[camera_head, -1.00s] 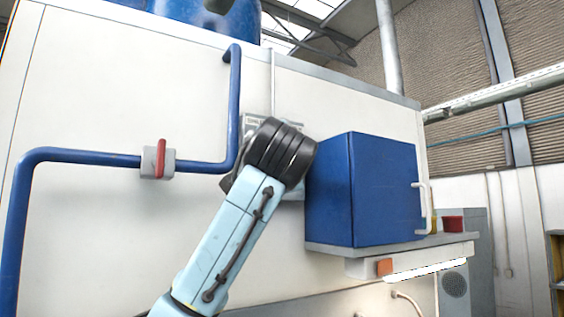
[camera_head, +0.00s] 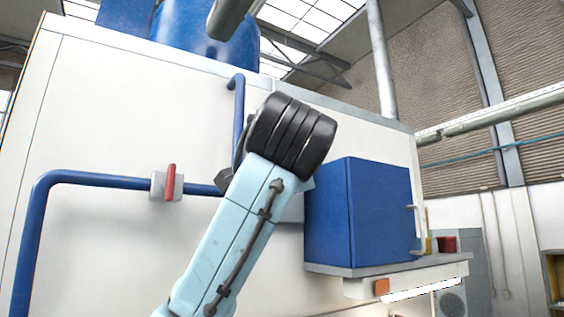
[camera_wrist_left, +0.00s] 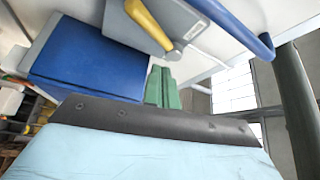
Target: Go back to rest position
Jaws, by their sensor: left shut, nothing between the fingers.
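My left arm (camera_head: 245,215), pale blue with a black ribbed joint (camera_head: 292,133), rises from the bottom of the head view, in front of the white wall. In that view the left gripper is hidden behind the arm. In the left wrist view, two green fingers (camera_wrist_left: 163,87) of my left gripper show beyond the dark edge of my wrist, side by side, shut and empty. My right gripper is in neither view.
A blue cabinet (camera_head: 362,213) stands on a ledge right of the arm. A blue pipe (camera_head: 100,180) with a red-handled valve (camera_head: 170,183) runs along the wall to the left. A grey box with a yellow handle (camera_wrist_left: 170,55) shows in the wrist view.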

